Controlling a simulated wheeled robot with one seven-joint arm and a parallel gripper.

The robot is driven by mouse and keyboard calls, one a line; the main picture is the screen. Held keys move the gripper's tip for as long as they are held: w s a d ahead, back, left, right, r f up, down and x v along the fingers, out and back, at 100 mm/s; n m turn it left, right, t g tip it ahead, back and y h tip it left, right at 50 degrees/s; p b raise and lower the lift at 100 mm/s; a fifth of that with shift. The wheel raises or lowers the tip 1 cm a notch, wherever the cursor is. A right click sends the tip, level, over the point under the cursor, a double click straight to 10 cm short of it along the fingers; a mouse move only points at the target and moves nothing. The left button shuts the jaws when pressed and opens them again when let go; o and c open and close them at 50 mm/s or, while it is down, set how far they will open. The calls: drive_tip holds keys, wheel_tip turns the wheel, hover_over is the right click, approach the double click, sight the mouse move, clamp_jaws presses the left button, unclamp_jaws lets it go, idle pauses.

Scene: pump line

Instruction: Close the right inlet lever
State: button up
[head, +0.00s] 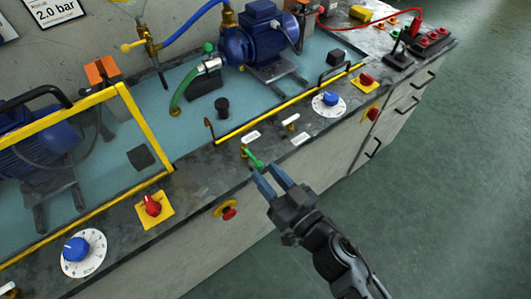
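A small green-handled lever (254,160) stands on a brass fitting at the bench's front edge. Another green lever (208,47) sits by the hose at the right blue pump (250,44). A yellow lever (134,45) sits on the pipe under the funnel. No readable label tells which is the right inlet lever. My gripper (267,175) is open, its two blue fingers apart with nothing seen between them. The fingertips are just in front of and below the front green lever; whether they touch it, I cannot tell.
A yellow rail (290,105) runs along the bench, and a yellow frame (140,128) stands at left. The floor (440,180) at right is clear.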

sight(256, 162)
drive_tip(key=shift+x, duration=3.9)
drive_tip(key=shift+c, duration=0.3)
clamp_jaws()
